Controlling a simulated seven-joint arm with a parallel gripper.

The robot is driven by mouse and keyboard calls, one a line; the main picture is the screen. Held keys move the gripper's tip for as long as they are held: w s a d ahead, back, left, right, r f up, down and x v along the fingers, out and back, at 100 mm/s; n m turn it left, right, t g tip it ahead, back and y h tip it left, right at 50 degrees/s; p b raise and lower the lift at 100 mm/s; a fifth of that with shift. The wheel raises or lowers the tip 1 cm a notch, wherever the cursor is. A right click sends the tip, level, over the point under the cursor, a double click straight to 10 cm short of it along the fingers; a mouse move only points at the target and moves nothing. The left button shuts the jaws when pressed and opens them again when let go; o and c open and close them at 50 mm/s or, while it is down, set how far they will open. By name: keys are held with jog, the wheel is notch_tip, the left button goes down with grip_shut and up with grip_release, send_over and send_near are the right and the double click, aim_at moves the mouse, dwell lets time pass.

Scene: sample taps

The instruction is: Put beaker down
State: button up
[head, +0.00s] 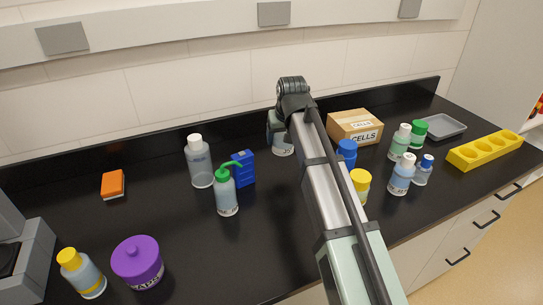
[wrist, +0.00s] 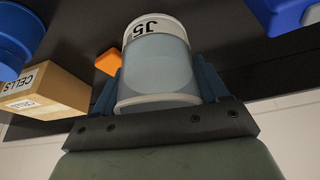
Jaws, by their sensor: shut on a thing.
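A clear beaker (wrist: 158,70) with a white "J5" label is between the two blue fingers of my gripper (wrist: 160,82) in the wrist view. My gripper is shut on it. In the head view the beaker (head: 284,148) shows near the back of the black bench, left of the cardboard box. My arm hides part of it and most of the gripper. The beaker looks about upright. I cannot tell whether its base touches the bench.
A "CELLS" box (head: 355,127) stands to the right of the beaker. A blue block (head: 243,168), a green-topped wash bottle (head: 226,192) and a clear bottle (head: 199,163) stand to the left. Several capped bottles stand at right. The bench (head: 275,215) is bare at centre front.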

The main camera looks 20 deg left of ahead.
jog(key=shift+w+a+n+g+y, duration=0.55)
jog(key=shift+w+a+n, duration=1.45)
jog(key=shift+w+a, duration=1.35)
jog(key=shift+s+a+f, duration=0.1)
jog(key=shift+f, duration=4.1)
jog(key=shift+f, duration=0.1)
jog(key=o, duration=1.2)
jog(key=shift+c, duration=0.2)
jog(key=v, duration=1.2)
